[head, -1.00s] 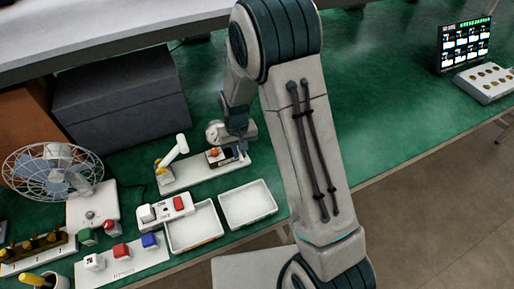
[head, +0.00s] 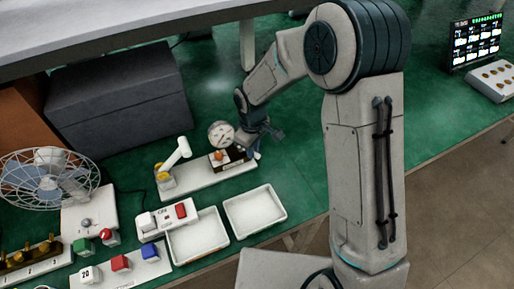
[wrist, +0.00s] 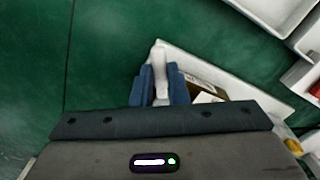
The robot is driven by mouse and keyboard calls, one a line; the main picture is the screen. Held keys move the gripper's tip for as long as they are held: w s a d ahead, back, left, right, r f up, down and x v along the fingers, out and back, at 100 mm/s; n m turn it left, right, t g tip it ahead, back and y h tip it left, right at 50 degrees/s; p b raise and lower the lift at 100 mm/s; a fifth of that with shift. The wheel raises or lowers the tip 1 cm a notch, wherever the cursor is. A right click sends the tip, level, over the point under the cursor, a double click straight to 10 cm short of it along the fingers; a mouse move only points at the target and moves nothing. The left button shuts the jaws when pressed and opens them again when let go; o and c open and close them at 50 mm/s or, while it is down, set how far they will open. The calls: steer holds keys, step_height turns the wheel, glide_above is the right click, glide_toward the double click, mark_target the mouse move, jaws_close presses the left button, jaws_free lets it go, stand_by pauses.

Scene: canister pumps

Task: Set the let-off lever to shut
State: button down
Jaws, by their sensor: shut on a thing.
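The canister pump has a long white base (head: 205,177) on the green table. At its left end is a white pump handle (head: 174,158) on a yellow joint; a round gauge (head: 221,134) stands behind a dark box with an orange knob (head: 219,156). The let-off lever, a pale rod, shows in the wrist view (wrist: 159,57) between the blue fingers of my gripper (wrist: 161,87). My gripper is shut on it at the right end of the base. In the head view my gripper (head: 262,138) partly hides the lever, and its exact setting is hard to read.
Two white trays (head: 255,211) lie in front of the pump. A box with a red switch (head: 181,211), coloured buttons (head: 121,263) and a fan (head: 45,180) are to the left. A grey case (head: 120,97) stands behind.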

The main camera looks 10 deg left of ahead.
stand_by(0.4)
steer(key=c, duration=1.4)
jaws_free()
steer(key=shift+w, duration=0.1)
steer(key=shift+r, duration=0.1)
step_height(320, 180, up, 14)
steer(key=shift+f+b, duration=0.2)
steer(key=shift+b, duration=0.25)
steer(key=s+d+r+m+t, duration=0.1)
steer(key=s+d+r+m, duration=0.2)
steer(key=d, duration=0.4)
steer(key=s+d+r+m+t, duration=0.1)
steer(key=s+d+r+m, duration=0.15)
steer(key=d, duration=0.45)
steer(key=s+d+m+t, duration=0.1)
steer(key=s+d+m, duration=0.6)
steer(key=s+d, duration=0.2)
steer(key=s, duration=0.2)
steer(key=shift+s+d, duration=0.15)
steer(key=shift+s, duration=0.15)
